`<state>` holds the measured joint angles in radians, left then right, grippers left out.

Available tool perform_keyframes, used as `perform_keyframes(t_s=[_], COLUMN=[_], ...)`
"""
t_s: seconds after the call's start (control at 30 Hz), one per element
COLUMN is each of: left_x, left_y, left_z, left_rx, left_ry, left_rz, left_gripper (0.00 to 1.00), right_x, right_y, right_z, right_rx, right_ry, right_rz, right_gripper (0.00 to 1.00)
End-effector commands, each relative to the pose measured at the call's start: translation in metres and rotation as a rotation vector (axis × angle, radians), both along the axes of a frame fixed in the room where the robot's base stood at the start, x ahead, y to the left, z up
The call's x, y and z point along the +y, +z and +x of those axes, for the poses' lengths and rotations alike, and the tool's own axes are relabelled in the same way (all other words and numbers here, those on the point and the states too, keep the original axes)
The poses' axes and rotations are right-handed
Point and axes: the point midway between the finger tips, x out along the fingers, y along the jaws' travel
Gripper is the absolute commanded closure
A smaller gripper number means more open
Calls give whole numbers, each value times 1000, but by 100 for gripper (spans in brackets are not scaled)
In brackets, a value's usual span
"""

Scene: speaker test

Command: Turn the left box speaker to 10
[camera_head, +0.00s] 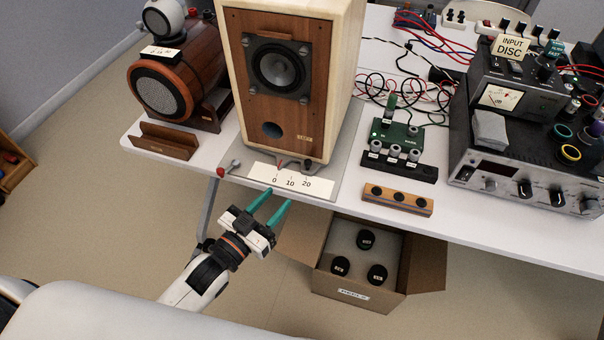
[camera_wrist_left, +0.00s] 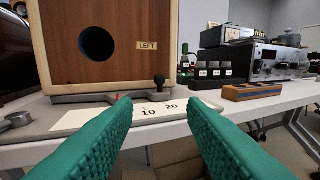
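The left box speaker (camera_head: 327,60) is a tall cream cabinet with a wooden front, standing on a grey base plate on the table. In the left wrist view the speaker (camera_wrist_left: 140,25) bears a LEFT label. A white scale (camera_head: 262,172) marked 0, 10 and 20 lies in front of it; 10 and 20 also show on the scale in the left wrist view (camera_wrist_left: 148,112). A small red mark at the speaker's lower front edge appears near 0. A black knob (camera_wrist_left: 160,82) stands near the front right. My left gripper (camera_head: 278,196) is open and empty, just in front of the scale.
A round wooden speaker (camera_head: 176,85) stands to the left behind a brown stand (camera_head: 165,142). A green circuit board (camera_head: 397,132), a wooden block with black knobs (camera_head: 397,201) and amplifiers (camera_head: 525,180) are to the right. An open cardboard box (camera_head: 355,292) sits below the table edge.

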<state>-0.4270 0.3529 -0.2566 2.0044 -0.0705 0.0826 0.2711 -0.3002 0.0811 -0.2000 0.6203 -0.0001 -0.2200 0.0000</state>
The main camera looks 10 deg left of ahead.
Motion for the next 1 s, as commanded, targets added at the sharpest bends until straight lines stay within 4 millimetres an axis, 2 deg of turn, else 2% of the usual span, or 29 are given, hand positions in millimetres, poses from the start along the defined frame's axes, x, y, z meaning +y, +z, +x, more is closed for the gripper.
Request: perform_keyframes(t_s=[0.3,0.5,0.7,0.97,1.0], left_x=[-24,-36,-41,-41,-41], left_y=[1,1,0,0,0], left_z=[59,87,98,99,99], left_rx=[-3,0,2,3,3], left_ry=[1,1,0,0,0], left_rz=[-1,0,1,1,1], left_gripper=[62,62,62,62,67], right_x=[0,0,1,2,2], right_y=[1,1,1,1,1], right_z=[0,0,0,0,0], right_rx=[0,0,0,0,0], right_ry=[0,0,-1,-1,-1], right_rz=[0,1,1,2,2], right_gripper=[64,64,64,64,64])
